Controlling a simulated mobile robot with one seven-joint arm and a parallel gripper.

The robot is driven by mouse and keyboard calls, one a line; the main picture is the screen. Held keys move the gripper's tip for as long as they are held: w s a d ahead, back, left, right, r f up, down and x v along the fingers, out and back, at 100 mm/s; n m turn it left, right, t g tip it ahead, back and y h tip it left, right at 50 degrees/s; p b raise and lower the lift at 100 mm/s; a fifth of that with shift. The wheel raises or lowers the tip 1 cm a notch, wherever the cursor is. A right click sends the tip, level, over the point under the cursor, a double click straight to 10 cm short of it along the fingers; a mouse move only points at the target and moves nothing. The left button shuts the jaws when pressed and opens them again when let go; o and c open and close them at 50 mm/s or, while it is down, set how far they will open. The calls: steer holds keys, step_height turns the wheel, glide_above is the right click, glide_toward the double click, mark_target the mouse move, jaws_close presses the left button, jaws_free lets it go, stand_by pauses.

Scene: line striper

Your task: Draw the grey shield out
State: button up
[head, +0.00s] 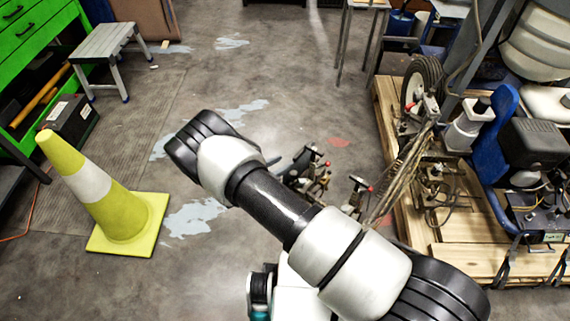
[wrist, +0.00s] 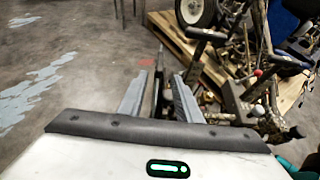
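My gripper (wrist: 160,75) is in the wrist view with its two grey fingers apart. A thin dark grey upright plate (wrist: 158,84), seen nearly edge-on, shows between the fingers; it looks like the shield, but I cannot be sure. A gap shows on each side of it, and I cannot tell how deep it sits between the fingers. The line striper (wrist: 255,85) stands just to the right. In the head view my arm hides most of the gripper and the shield. Parts of the striper (head: 305,170) show beyond my arm.
A wooden pallet (head: 438,250) with machine parts and hoses fills the right side. A yellow cone (head: 118,215) stands at left, with a grey step stool (head: 103,50) and green cabinet (head: 30,35) behind.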

mark_target(296, 156)
steer(key=b+x, duration=0.2)
steer(key=x, duration=0.2)
steer(key=b+x, duration=0.2)
steer(key=x, duration=0.1)
steer(key=shift+w+d+f, duration=0.15)
steer(key=shift+f, duration=0.3)
steer(key=shift+b+x, duration=0.7)
steer(key=shift+x, duration=0.4)
steer(key=shift+r, duration=0.1)
steer(key=shift+r, duration=0.1)
jaws_close()
